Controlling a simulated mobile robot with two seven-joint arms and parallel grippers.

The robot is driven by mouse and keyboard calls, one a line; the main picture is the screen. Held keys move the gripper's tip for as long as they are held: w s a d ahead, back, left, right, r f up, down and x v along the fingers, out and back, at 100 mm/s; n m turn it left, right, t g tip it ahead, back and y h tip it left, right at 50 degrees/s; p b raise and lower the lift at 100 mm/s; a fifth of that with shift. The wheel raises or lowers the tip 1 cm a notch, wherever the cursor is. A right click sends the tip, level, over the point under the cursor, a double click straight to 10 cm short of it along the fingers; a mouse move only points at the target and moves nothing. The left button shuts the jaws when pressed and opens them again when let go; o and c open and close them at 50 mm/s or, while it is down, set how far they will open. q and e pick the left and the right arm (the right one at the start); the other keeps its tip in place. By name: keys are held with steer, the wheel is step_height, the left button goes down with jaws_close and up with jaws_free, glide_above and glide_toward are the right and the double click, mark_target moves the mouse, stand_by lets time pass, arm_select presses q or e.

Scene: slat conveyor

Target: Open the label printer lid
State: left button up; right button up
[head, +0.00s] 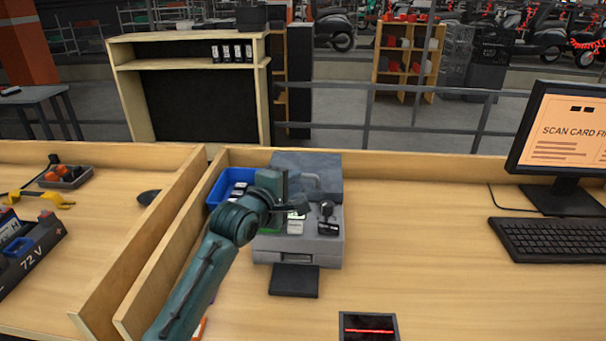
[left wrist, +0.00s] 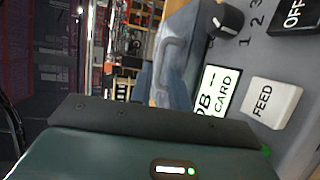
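The label printer (head: 268,257) is a grey box on the bench, with a slate-grey lid (head: 308,161) at its back. A loop handle shows on the lid's front. The lid (left wrist: 178,60) and its handle also show in the left wrist view. I cannot tell for sure whether the lid is fully down. My left gripper (head: 292,207) is over the printer's control panel, in front of the lid, and hides part of both. No grip on the handle shows. Its finger opening is not clear in either view. My right gripper is not in view.
The panel has a FEED key (left wrist: 272,103), a knob (left wrist: 222,20) and an OFF switch (left wrist: 296,14). A blue bin (head: 224,183) stands left of the printer, beside a wooden divider. A monitor (head: 562,140) and keyboard (head: 553,240) are right. Bench between printer and keyboard is clear.

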mark_target(304, 171)
arm_select(q)
steer(key=shift+x, duration=2.6)
steer(key=shift+c, duration=0.6)
jaws_close()
